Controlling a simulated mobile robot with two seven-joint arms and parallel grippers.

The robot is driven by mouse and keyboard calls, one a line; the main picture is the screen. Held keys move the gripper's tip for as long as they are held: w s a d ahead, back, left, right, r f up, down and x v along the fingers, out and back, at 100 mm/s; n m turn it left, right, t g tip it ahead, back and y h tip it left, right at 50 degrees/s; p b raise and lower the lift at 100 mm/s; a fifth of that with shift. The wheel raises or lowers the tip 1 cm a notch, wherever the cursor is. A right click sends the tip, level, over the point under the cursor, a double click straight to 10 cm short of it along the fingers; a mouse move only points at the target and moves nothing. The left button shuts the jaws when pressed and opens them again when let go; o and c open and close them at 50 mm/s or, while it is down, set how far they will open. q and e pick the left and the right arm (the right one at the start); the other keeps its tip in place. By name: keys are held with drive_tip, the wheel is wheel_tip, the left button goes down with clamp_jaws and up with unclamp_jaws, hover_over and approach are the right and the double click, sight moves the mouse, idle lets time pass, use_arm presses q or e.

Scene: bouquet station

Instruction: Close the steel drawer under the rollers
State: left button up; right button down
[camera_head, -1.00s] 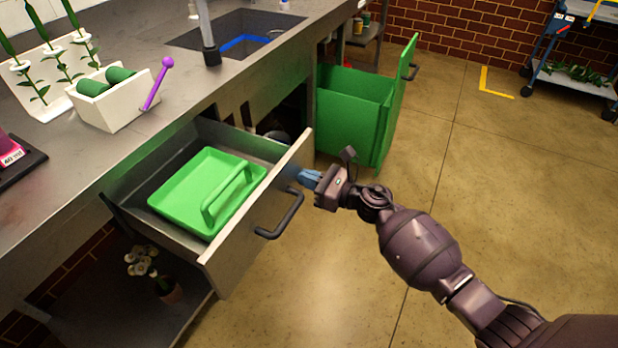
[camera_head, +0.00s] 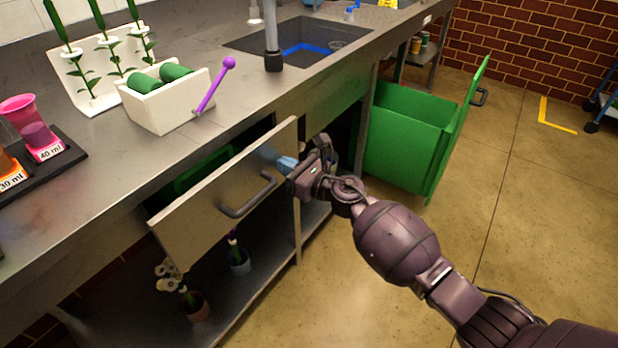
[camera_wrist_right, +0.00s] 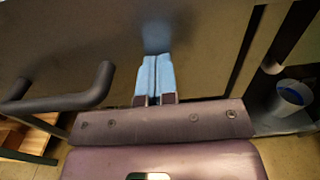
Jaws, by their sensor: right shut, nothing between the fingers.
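The steel drawer (camera_head: 185,222) under the counter stands partly open, with a dark gap behind its front panel. Part of a green tray (camera_head: 203,170) shows inside it. The drawer's dark bar handle (camera_head: 248,196) is on the front panel, and it also shows at the left in the right wrist view (camera_wrist_right: 65,103). The rollers, two green cylinders (camera_head: 160,78), sit in a white holder on the counter above. My right gripper (camera_head: 284,163) is shut and empty, its blue fingertips at the panel's right part, beside the handle; in the right wrist view the closed fingertips (camera_wrist_right: 154,75) meet the panel. My left gripper is not in view.
A green bin drawer (camera_head: 410,145) stands pulled out to the right of my right gripper. A lower shelf (camera_head: 240,290) holds potted flowers. A purple stick (camera_head: 213,88) leans at the roller holder.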

drive_tip(key=b+x, duration=0.1)
drive_tip(key=x, duration=0.3)
drive_tip(key=shift+w+a+f, duration=0.15)
drive_tip(key=shift+w+a, duration=0.05)
drive_tip(key=shift+a, duration=0.05)
drive_tip(key=shift+w+a+r, duration=0.1)
drive_tip(key=shift+w+r, duration=0.05)
drive_tip(key=shift+r, duration=0.25)
